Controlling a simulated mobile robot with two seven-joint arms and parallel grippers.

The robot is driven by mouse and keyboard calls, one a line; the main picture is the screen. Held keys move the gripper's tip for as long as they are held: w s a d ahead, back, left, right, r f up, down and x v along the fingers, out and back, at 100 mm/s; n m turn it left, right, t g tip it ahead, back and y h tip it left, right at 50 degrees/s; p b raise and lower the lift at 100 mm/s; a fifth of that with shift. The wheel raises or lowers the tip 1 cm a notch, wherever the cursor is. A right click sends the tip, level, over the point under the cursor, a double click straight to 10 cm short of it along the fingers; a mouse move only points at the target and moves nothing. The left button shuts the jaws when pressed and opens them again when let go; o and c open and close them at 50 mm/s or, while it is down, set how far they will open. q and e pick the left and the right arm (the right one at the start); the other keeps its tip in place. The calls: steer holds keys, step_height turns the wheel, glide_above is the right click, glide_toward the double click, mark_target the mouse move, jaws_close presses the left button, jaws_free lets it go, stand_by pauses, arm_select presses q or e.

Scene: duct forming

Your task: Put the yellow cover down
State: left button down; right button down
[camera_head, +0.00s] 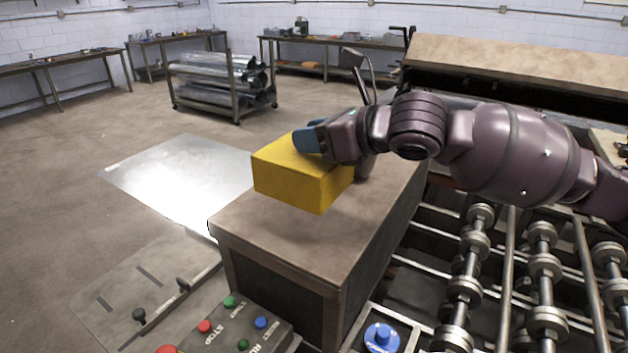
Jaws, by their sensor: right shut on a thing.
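The yellow cover (290,175) is a box-shaped piece above the top of the brown cabinet (285,236). My right gripper (312,140) comes in from the right and is shut on the cover at its upper back edge. One blue finger shows over the cover's top. The cover looks a little tilted, and I cannot tell whether its underside touches the cabinet top. My left gripper is out of view.
A control panel (238,325) with coloured buttons stands in front of the cabinet. Metal rollers (470,270) fill the right. A shiny metal sheet (180,175) lies at the left. The cabinet's front top is clear.

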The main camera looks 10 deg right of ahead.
step_height(320, 180, down, 9)
steer(key=shift+r+p, duration=0.2)
steer(key=shift+p, duration=0.1)
steer(key=shift+f, duration=0.1)
stand_by(0.4)
steer(key=c, duration=0.8)
jaws_free()
steer(key=b, duration=0.2)
glide_toward(340, 182)
steer(key=x, duration=0.4)
steer(key=shift+w+a, duration=0.2)
steer(key=shift+a, duration=0.1)
steer(key=shift+s+d, duration=0.45)
steer(key=shift+s, duration=0.1)
